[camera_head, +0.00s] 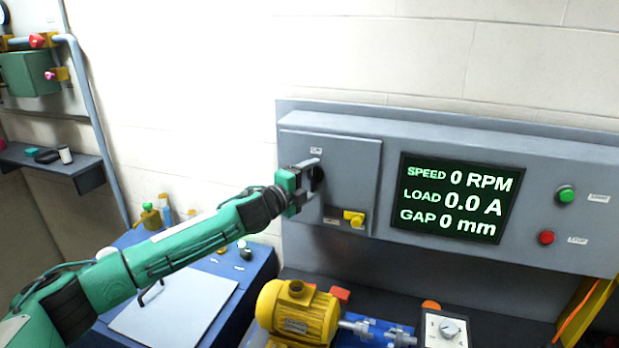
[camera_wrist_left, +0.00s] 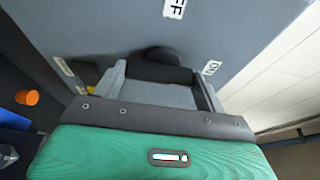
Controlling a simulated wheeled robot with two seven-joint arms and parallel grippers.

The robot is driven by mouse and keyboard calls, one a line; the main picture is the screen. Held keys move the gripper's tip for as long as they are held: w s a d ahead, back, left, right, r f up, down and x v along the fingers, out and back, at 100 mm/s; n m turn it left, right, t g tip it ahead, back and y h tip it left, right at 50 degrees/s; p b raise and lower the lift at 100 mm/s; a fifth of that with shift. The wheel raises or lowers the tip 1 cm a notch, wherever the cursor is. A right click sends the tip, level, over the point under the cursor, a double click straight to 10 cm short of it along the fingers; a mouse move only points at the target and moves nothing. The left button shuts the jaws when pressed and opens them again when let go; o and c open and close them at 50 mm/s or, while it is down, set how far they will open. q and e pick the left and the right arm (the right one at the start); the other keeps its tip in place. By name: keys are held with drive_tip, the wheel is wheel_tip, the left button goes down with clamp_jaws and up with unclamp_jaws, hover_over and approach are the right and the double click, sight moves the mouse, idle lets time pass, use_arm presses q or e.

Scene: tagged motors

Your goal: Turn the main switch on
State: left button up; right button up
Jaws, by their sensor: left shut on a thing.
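The main switch is a black rotary knob (camera_head: 318,178) on the grey cabinet door (camera_head: 349,165) left of the display. In the left wrist view the knob (camera_wrist_left: 160,57) sits between my fingers, close to the panel. A label ending in "FF" (camera_wrist_left: 175,8) is at the top of that view, and an "ON" label (camera_wrist_left: 211,68) is right of the knob. My left gripper (camera_head: 307,174) is shut on the knob; it also shows in the left wrist view (camera_wrist_left: 160,88). The fingers partly hide the knob, so its exact angle is hard to tell. My right gripper is not in view.
The display (camera_head: 456,198) reads 0 RPM, 0.0 A and 0 mm. A green button (camera_head: 565,194) and a red button (camera_head: 546,238) are on the panel's right. A yellow padlock-like part (camera_head: 354,218) is below the knob. A yellow motor (camera_head: 297,312) stands below the panel.

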use_arm(q)
drive_tip(key=shift+f, duration=0.1)
drive_tip(key=o, duration=1)
drive_tip(key=shift+d, duration=0.1)
drive_tip(key=shift+c, duration=0.2)
drive_tip(key=shift+s, duration=0.1)
drive_tip(key=shift+s+a, duration=0.15)
drive_tip(key=shift+a, duration=0.1)
drive_tip(key=shift+b+v, duration=2.9)
drive_tip(key=shift+v, duration=3.7)
